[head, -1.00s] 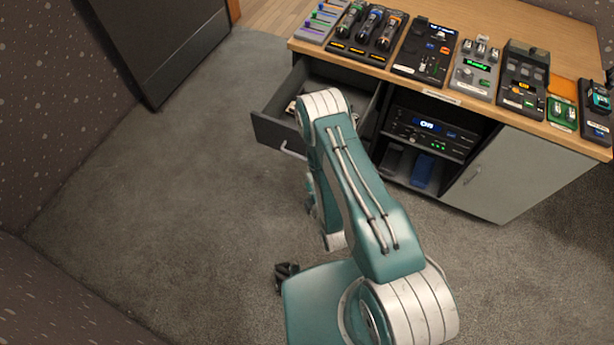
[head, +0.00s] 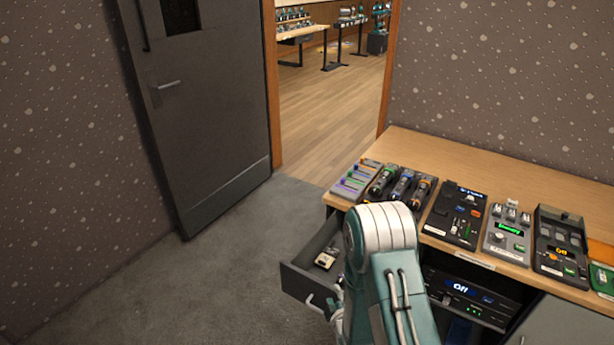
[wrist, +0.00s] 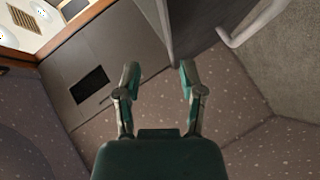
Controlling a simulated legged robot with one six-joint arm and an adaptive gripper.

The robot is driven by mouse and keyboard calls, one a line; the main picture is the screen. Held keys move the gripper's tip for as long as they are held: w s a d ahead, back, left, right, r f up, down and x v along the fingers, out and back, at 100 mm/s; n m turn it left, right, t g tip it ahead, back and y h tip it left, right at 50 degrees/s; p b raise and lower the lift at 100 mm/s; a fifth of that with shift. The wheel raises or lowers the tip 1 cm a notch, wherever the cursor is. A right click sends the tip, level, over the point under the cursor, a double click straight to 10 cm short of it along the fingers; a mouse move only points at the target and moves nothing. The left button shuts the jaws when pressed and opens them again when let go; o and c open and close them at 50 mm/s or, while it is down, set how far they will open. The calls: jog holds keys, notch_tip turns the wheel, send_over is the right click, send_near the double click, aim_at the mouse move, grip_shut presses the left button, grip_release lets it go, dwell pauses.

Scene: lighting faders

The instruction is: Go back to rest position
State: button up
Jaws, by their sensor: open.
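My gripper (wrist: 158,82) is open and empty in the wrist view, its two fingers apart with nothing between them. The open drawer's grey front and curved handle seem to show close by at the upper right of that view. In the head view my teal and white arm rises in front of the desk and hides part of the open drawer (head: 306,287). The gripper itself is hidden in the head view. A small beige and dark item (head: 325,260) lies in the drawer.
The wooden desk (head: 440,150) carries several fader and control panels (head: 455,214). Below it, a rack unit (head: 465,291) displays "Off". A dark door (head: 200,110) stands open on a wood-floored room at the back. Grey carpet (head: 180,285) is clear at the left.

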jog(key=s+d+r+m+g+h, duration=0.15)
jog(key=r+m, duration=0.25)
jog(key=r, duration=0.8)
jog(key=s+d+r+m+g, duration=0.1)
jog(key=d+r+m+g, duration=0.2)
jog(key=r, duration=0.8)
jog(key=s+d+r+m+g, duration=0.1)
jog(key=s+r+m, duration=0.3)
jog(key=s, duration=0.8)
jog(key=s+d+r+m+g, duration=0.2)
jog(key=s+r+m, duration=0.2)
jog(key=s+r, duration=0.5)
jog(key=s+h, duration=0.1)
jog(key=s, duration=0.2)
jog(key=shift+s+g, duration=0.25)
jog(key=shift+g, duration=0.1)
